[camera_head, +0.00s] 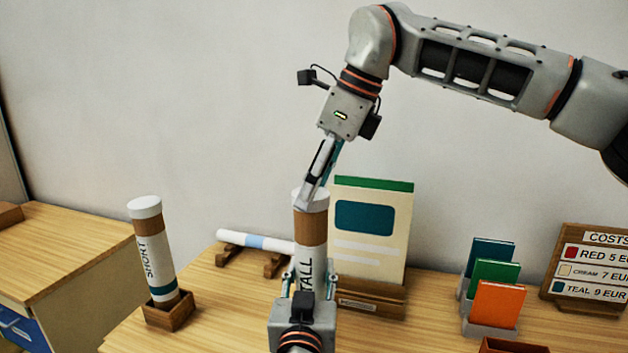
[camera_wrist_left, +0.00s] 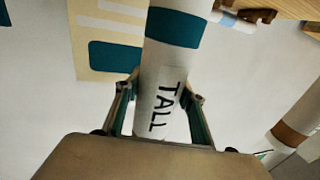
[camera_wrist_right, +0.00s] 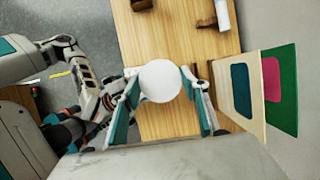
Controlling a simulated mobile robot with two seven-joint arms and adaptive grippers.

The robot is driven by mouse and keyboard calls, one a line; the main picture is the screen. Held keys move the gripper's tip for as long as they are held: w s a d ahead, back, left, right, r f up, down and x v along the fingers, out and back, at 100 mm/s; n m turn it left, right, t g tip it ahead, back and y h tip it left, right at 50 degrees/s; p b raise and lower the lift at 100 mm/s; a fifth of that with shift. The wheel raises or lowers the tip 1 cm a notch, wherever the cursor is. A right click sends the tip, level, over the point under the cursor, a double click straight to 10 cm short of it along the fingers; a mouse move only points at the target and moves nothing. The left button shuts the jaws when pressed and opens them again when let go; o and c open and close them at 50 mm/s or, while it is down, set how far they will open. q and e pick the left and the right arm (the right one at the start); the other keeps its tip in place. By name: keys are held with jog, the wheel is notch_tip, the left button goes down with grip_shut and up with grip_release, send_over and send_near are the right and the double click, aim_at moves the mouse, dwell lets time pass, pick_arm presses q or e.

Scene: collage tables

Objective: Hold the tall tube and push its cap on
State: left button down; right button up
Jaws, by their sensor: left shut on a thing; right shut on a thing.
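The tall tube (camera_head: 308,232), white with a brown band and the word TALL, stands upright in the middle of the head view. It also shows in the left wrist view (camera_wrist_left: 172,70). My left gripper (camera_head: 308,284) is shut around its lower part. The white cap (camera_head: 311,201) is at the tube's top, directly above the brown band. My right gripper (camera_head: 314,188) reaches down from above and is shut on the cap. In the right wrist view the round cap (camera_wrist_right: 160,80) lies between the fingers. I cannot tell how far down it sits.
A capped short tube (camera_head: 155,250) leans slightly in a wooden holder (camera_head: 170,312) at left. A white tube (camera_head: 255,242) lies on wooden rests behind. A poster board (camera_head: 372,228) stands close behind the tall tube. Coloured booklets (camera_head: 497,303) and a price sign (camera_head: 592,268) stand at right.

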jog(key=shift+f, duration=0.3)
jog(key=shift+f, duration=0.7)
dwell(0.4)
jog(key=o, duration=0.8)
jog(key=shift+r, duration=0.1)
jog(key=v, duration=1.2)
pick_arm(q)
jog(key=c, duration=1.2)
grip_release()
